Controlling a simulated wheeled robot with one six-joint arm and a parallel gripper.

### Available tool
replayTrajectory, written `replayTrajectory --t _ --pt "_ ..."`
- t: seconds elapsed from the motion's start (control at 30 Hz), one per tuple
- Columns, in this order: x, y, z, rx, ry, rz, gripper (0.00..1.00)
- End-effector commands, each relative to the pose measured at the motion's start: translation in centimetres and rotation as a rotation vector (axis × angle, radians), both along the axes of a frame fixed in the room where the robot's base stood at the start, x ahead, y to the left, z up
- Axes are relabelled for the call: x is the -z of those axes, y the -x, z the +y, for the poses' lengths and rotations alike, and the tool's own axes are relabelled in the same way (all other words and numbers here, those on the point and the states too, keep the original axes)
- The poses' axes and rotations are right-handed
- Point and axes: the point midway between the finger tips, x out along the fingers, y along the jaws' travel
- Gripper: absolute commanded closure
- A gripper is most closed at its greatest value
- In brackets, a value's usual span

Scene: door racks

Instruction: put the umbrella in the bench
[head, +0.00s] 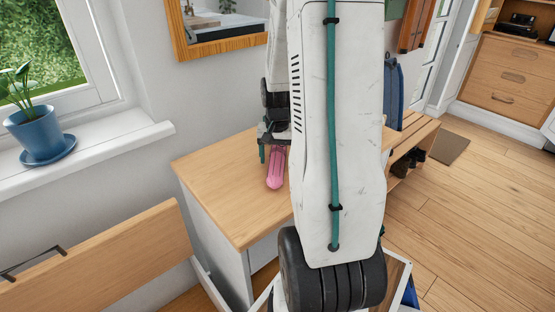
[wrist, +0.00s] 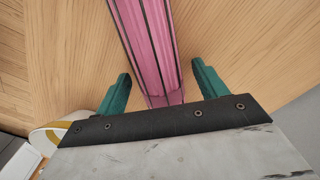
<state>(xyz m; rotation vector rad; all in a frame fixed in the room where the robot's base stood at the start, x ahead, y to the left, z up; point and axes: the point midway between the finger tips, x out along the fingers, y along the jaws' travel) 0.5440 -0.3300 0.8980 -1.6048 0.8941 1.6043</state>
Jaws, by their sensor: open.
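A pink folded umbrella (head: 276,170) lies on the wooden top of a white cabinet (head: 215,190) in the head view. The umbrella (wrist: 150,35) also runs down the middle of the wrist view. My gripper (head: 272,142) is over the cabinet top at the umbrella's far end. In the wrist view my gripper (wrist: 163,82) is open, with one green finger on each side of the umbrella and gaps between. A wooden panel with a dark handle (head: 95,262) stands at lower left, perhaps the bench's raised lid; I cannot tell for sure. My arm hides much of the middle.
A blue pot with a plant (head: 45,135) stands on the windowsill at left. A framed mirror (head: 222,30) hangs above the cabinet. A low wooden rack with dark shoes (head: 408,162) stands beyond the cabinet. Open wooden floor (head: 480,210) lies at right.

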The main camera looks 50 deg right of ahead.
Motion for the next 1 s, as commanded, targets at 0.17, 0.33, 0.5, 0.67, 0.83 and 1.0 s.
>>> replayTrajectory --t 0.17,0.33,0.5,0.67,0.83,1.0 --pt "0.0 0.0 0.0 0.0 0.0 0.0 0.45" --pt "-0.1 0.0 0.0 0.0 0.0 0.0 0.86" --pt "-0.1 0.0 0.0 0.0 0.0 0.0 0.91" --pt "-0.3 0.0 0.0 0.0 0.001 -0.001 0.91" --pt "-1.4 -0.1 0.1 -0.002 0.001 -0.002 0.91" --pt "-3.2 -0.2 0.3 -0.006 0.001 -0.002 0.91"
